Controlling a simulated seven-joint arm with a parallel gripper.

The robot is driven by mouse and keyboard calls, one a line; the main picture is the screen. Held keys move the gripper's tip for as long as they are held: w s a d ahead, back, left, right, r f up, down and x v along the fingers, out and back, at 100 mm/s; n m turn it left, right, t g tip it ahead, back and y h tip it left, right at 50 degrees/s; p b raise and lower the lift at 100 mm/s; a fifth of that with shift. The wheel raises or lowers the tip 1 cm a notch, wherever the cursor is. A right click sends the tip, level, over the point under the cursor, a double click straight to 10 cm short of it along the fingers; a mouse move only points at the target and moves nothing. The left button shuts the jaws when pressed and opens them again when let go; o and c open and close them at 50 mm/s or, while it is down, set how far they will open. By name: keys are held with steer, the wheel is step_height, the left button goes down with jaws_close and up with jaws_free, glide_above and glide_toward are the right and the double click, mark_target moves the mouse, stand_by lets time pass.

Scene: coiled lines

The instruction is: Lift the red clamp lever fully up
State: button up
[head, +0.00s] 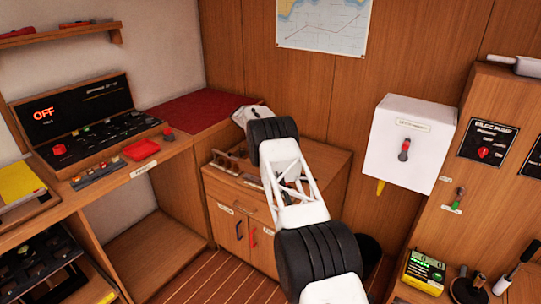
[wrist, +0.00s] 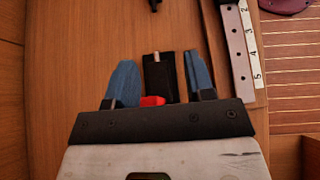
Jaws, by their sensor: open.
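In the wrist view, a small red piece (wrist: 152,100), which looks like the clamp lever, shows between the bases of my gripper's fingers. Just beyond it is a black block (wrist: 158,75) with a thin metal pin at its top. My gripper (wrist: 157,62) is open, with one blue fingertip on each side of the black block. A gap shows between the block and the left finger; the right finger is closer. I cannot tell whether anything touches the red piece, whose lower part is hidden by the gripper body. In the head view, my arm hides this spot.
A strip with numbered holes (wrist: 241,45) lies right of the fingers. The wooden cabinet (head: 222,195) under my arm has red and blue door handles. A white box (head: 408,140) with a lever hangs on the wall to the right. A console (head: 92,125) stands left.

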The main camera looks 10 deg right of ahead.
steer(key=s+r, duration=0.1)
steer(key=s, duration=1.2)
steer(key=shift+s+a, duration=0.15)
stand_by(0.5)
steer(key=shift+r, duration=0.1)
steer(key=shift+c, duration=0.3)
steer(key=c, duration=0.5)
steer(key=shift+s+d+f+y, duration=0.25)
steer(key=shift+f+y, duration=0.1)
steer(key=shift+y, duration=0.25)
jaws_close()
steer(key=w+d+r+t+y, duration=0.7)
steer(key=w+d+t+y, duration=0.1)
steer(key=t+y, duration=0.6)
steer(key=shift+w+d+r, duration=0.3)
steer(key=shift+d+r, duration=0.05)
steer(key=shift+d, duration=0.2)
